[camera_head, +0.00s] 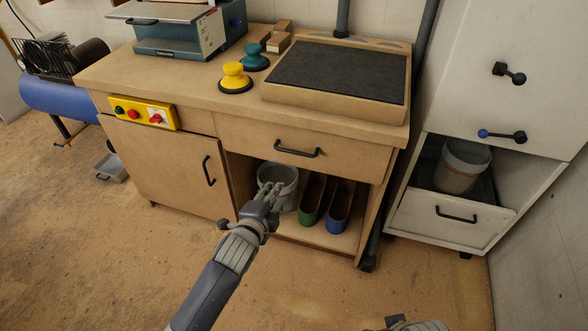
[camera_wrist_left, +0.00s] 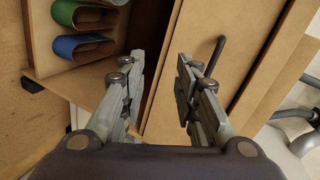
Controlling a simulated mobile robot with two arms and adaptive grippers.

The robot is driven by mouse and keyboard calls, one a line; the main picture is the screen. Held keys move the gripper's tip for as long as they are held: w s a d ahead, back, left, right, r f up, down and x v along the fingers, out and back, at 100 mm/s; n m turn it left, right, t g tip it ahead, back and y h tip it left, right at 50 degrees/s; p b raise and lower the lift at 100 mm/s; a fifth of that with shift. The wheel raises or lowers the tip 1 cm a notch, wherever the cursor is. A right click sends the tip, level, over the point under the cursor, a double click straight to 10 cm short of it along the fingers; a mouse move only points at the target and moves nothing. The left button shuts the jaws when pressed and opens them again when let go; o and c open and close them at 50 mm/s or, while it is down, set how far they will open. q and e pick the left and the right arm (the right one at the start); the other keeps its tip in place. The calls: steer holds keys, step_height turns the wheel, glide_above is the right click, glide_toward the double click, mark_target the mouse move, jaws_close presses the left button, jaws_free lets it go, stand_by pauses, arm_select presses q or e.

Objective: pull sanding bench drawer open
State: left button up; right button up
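The wooden sanding bench (camera_head: 230,104) stands ahead with its wide drawer (camera_head: 345,160) closed flush under the top. A black bar handle (camera_head: 297,152) sits on the drawer front. In the left wrist view the drawer front (camera_wrist_left: 240,35) is turned sideways, with its handle (camera_wrist_left: 216,55) just beyond one finger. My left gripper (camera_head: 272,184) is below the drawer handle, in front of the open shelf. Its fingers (camera_wrist_left: 158,75) are apart with nothing between them. My right gripper (camera_head: 412,324) is partly cut off at the bottom edge, and its fingers cannot be made out.
The open shelf holds a grey bucket (camera_head: 290,188), a green bin (camera_head: 312,200) and a blue bin (camera_head: 340,206). A cupboard door (camera_head: 160,165) is left of it. A white cabinet (camera_head: 470,215) stands at right. The floor before the bench is clear.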

arm_select(q)
step_height(320, 180, up, 7)
steer(key=d+m+t+h+b, duration=0.1)
steer(key=d+m+t+b, duration=0.1)
steer(key=b+x, duration=0.3)
steer(key=x, duration=0.8)
steer(key=shift+w+d+f, duration=0.15)
steer(key=shift+w, duration=0.1)
arm_select(e)
steer(key=w+a+r+t, duration=0.1)
steer(key=w+r+t, duration=0.2)
steer(key=w+r, duration=0.1)
steer(key=shift+w+a+t+y, duration=0.3)
steer(key=shift+w+t+y, duration=0.1)
steer(key=shift+w, duration=0.35)
arm_select(q)
steer(key=shift+c, duration=0.3)
jaws_close()
